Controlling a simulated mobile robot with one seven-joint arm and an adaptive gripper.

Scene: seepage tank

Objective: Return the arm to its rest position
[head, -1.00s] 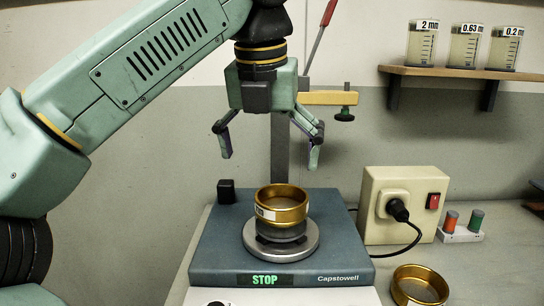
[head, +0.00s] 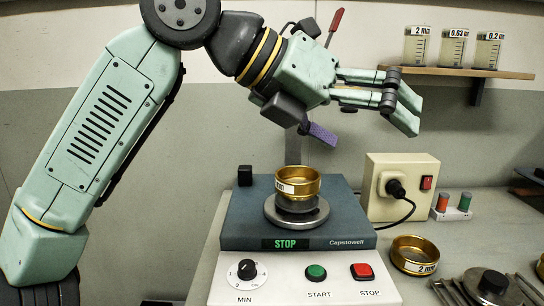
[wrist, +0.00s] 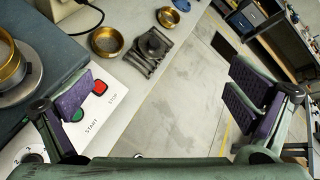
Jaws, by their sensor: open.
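My gripper (head: 364,120) is open and empty, held up in the air above and to the right of the sieve shaker (head: 250,215), tilted with its fingers pointing right and down. My arm rises from the lower left and bends at the top of the head view. A brass sieve (head: 298,183) sits on the shaker's round plate, apart from the gripper. The shaker's display reads STOP.
A second brass sieve (head: 414,256) lies on the bench right of the shaker, near a dark clamp part (head: 492,284). A beige socket box (head: 400,170) stands behind. A wall shelf (head: 455,71) with labelled beakers is close behind the fingers in the picture. Grey floor (wrist: 200,95) is open beyond the bench.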

